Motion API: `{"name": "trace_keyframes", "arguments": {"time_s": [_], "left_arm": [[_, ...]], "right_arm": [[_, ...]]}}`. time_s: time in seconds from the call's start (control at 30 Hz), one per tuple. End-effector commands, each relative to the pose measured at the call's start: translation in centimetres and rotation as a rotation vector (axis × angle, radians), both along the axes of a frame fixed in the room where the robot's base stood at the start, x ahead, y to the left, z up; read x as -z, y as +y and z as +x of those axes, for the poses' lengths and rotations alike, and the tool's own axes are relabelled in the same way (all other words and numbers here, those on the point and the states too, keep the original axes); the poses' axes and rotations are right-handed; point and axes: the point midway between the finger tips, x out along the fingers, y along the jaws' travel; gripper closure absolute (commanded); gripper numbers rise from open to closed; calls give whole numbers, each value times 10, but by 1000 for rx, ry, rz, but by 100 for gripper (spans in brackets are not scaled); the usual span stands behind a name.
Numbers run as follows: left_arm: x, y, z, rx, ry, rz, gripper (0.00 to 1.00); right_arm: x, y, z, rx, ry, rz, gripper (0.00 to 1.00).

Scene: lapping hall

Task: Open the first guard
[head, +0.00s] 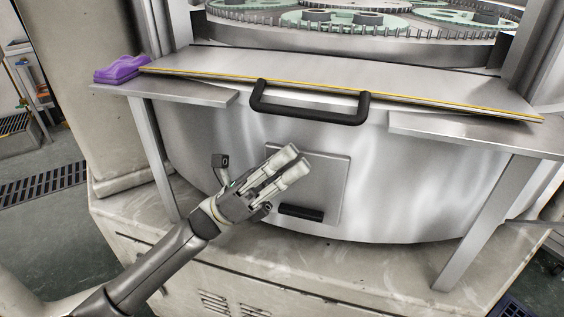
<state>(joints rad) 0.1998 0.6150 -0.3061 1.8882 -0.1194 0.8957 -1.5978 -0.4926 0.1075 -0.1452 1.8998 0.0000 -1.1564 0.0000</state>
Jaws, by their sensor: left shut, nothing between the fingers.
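The guard (330,78) is a wide grey metal panel with a yellow strip along its front edge, in the middle of the head view. It lies sloping in front of the gear area, and the gears show uncovered above it. Its black bar handle (310,115) hangs at the front edge. My left gripper (294,160) is below the handle, in front of the machine's curved metal front. Its fingers are together, with nothing held, and it appears apart from the handle. My right gripper is not in view.
Metal side shelves stand left (190,91) and right (470,130) of the handle. A purple cloth (121,70) lies on the left one. A small square hatch with a black pull (301,213) is behind my left gripper. Toothed green discs (345,20) sit beyond the guard.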

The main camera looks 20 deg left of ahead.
Motion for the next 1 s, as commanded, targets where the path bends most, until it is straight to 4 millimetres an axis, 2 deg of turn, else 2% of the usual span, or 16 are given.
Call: {"name": "trace_keyframes", "arguments": {"time_s": [0.1, 0.33, 0.87, 1.0], "left_arm": [[-19, -16, 4, 1, -3, -1, 100], [-36, -35, 9, 1, 1, -1, 100], [-44, -39, 9, 0, 1, -1, 100], [-61, -39, 4, 0, -1, -2, 100]], "right_arm": [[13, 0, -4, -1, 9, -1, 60], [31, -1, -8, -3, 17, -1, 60], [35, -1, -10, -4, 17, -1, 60], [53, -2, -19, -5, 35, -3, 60]]}}
